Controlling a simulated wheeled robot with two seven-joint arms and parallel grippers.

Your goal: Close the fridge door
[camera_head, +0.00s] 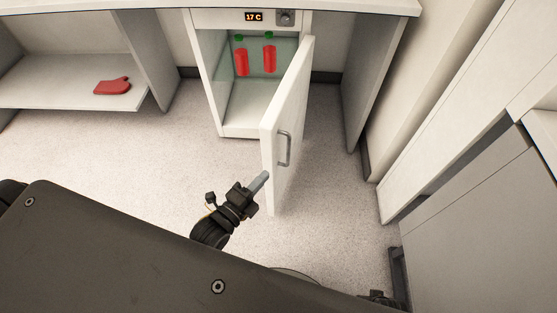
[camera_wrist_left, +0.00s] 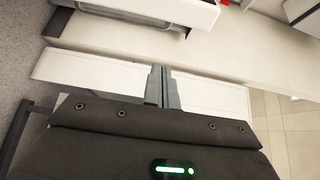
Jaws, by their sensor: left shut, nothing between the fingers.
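The small fridge (camera_head: 227,60) stands under the counter in the head view, with its white door (camera_head: 290,120) swung wide open toward me from the right side. The door's outer face, with a metal handle (camera_head: 284,149), faces right. Two red bottles with green caps (camera_head: 241,60) (camera_head: 269,57) stand inside. My left gripper (camera_head: 262,180) is shut and empty, with its fingertips close to the door's free edge on the inner side. I cannot tell whether they touch. The shut fingers also show in the left wrist view (camera_wrist_left: 163,87), in front of white panels. My right gripper is not clearly seen.
A display (camera_head: 254,17) reading 17 C and a knob sit above the fridge opening. A red mitt-like item (camera_head: 112,86) lies on a low shelf (camera_head: 60,85) at the left. Grey cabinets (camera_head: 480,220) stand at the right. The floor (camera_head: 130,150) left of the door is clear.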

